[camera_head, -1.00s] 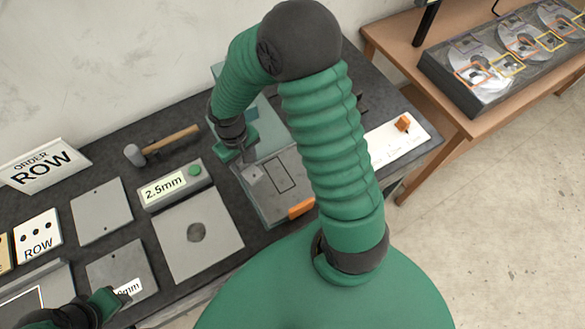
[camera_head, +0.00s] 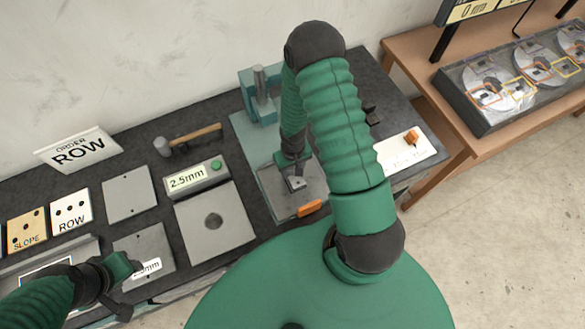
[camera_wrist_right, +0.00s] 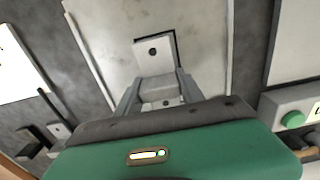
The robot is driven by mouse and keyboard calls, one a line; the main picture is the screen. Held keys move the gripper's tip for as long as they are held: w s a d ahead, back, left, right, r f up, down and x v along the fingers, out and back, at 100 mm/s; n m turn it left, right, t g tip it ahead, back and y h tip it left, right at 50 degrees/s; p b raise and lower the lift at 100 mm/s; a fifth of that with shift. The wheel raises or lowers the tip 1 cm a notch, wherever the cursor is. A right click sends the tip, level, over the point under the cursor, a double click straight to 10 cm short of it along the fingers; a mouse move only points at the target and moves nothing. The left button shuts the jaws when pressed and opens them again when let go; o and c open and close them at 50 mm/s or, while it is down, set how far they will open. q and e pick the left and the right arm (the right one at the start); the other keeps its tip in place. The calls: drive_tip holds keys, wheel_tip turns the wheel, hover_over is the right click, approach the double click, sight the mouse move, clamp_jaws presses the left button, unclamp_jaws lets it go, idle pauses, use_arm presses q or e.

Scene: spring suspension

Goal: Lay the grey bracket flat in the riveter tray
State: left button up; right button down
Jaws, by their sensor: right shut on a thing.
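The grey bracket (camera_wrist_right: 154,52) is a small angled piece with a hole in its face. My right gripper (camera_wrist_right: 157,92) is shut on it, a finger on each side. In the head view the bracket (camera_head: 297,183) and right gripper (camera_head: 293,167) are over the riveter tray (camera_head: 279,207), a grey plate with an orange tab at its front. In the wrist view the bracket's far flange lies over a dark-edged rectangle in the tray (camera_wrist_right: 95,35). I cannot tell whether it touches the tray. My left gripper (camera_head: 130,268) is over the bench's front left; its fingers are unclear.
The teal riveter post (camera_head: 260,95) stands behind the tray. A hammer (camera_head: 190,140), a 2.5mm box (camera_head: 194,178) and a plate with a round hole (camera_head: 232,238) lie to its left. A white strip with an orange block (camera_head: 411,137) lies to the right.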

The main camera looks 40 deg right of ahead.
drive_tip(key=c, duration=1.1)
unclamp_jaws()
drive_tip(key=shift+a, duration=0.1)
drive_tip(key=o, duration=0.4)
drive_tip(key=shift+a, duration=0.2)
drive_tip(key=shift+w+a+r, duration=0.1)
drive_tip(key=shift+w+a, duration=0.05)
